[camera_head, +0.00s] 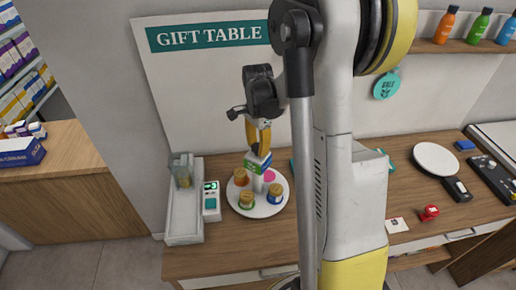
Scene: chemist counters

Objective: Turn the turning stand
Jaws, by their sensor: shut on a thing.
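The turning stand (243,209) is a round white plate on the wooden counter, left of centre. Several small jars with tan lids stand around it, among them an orange one (241,177), a green one (247,200) and a blue one (275,194). A white upright piece (259,183) with a pink spot rises at its middle. My gripper (258,148) points down over the stand, its yellow fingers shut on a green, white and blue box-like piece (258,162) above the middle. I cannot tell whether this piece is joined to the stand.
A small white device with a lit display (211,201) and a grey tray with a clear container (184,215) stand close left of the stand. My arm hides the counter to the right. Further right are a round white plate (436,158) and a red item (429,213).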

